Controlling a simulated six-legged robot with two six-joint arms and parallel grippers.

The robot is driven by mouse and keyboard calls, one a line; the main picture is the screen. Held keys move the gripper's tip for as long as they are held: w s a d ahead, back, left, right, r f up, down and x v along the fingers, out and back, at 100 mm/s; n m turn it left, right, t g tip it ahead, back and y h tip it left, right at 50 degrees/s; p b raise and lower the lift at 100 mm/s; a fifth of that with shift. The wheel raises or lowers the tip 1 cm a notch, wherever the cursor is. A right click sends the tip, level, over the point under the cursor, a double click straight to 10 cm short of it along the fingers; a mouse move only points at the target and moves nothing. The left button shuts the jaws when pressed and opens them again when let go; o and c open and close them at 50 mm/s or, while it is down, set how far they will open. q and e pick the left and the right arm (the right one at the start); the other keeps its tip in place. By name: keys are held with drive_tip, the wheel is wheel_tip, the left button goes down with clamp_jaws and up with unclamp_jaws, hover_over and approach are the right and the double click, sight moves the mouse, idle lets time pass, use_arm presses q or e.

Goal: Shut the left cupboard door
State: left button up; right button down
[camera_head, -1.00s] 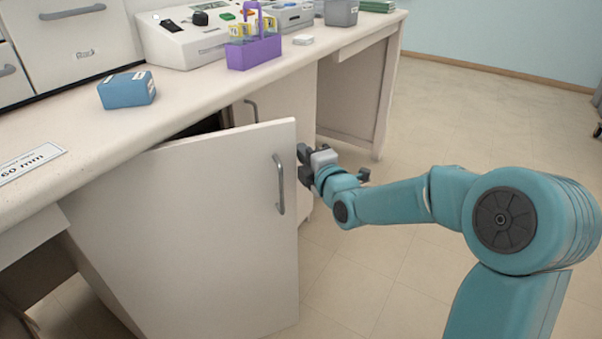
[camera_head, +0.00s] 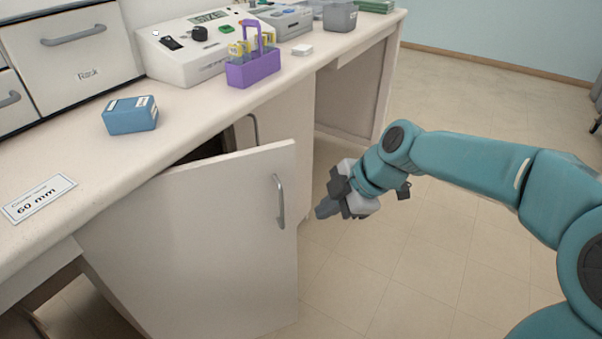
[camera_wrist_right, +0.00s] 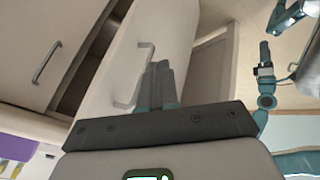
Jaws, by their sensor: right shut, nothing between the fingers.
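The left cupboard door (camera_head: 200,240) is a cream panel standing ajar, swung out from under the bench. Its grey bar handle (camera_head: 279,200) is near its free edge. A dark gap shows behind its top edge. My right gripper (camera_head: 325,208) is shut and empty, just right of the door's free edge, apart from it in the picture. In the right wrist view its shut fingers (camera_wrist_right: 160,82) overlap the door's face (camera_wrist_right: 170,30) beside the handle (camera_wrist_right: 143,55); I cannot tell whether they touch. A teal arm with a grey end (camera_wrist_right: 264,68), seemingly my left, is small there.
The cream bench (camera_head: 90,170) runs above the door. On it are a blue box (camera_head: 131,117), a label card (camera_head: 40,197), a purple tube rack (camera_head: 254,68) and a white instrument (camera_head: 190,55). The right cupboard door (camera_head: 285,110) is beyond. Tiled floor at right is open.

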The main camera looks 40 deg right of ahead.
wheel_tip(320, 180, up, 6)
drive_tip(key=p, duration=0.1)
drive_tip(key=b, duration=0.1)
approach(285, 202)
drive_tip(key=s+x, duration=0.1)
drive_tip(key=x, duration=0.4)
use_arm(q)
drive_tip(key=shift+d+r, duration=0.15)
drive_tip(key=shift+r, duration=0.65)
use_arm(e)
drive_tip(key=shift+w+a+f+t, duration=0.15)
drive_tip(key=shift+w+f+t, duration=0.05)
drive_tip(key=shift+w+t, duration=0.2)
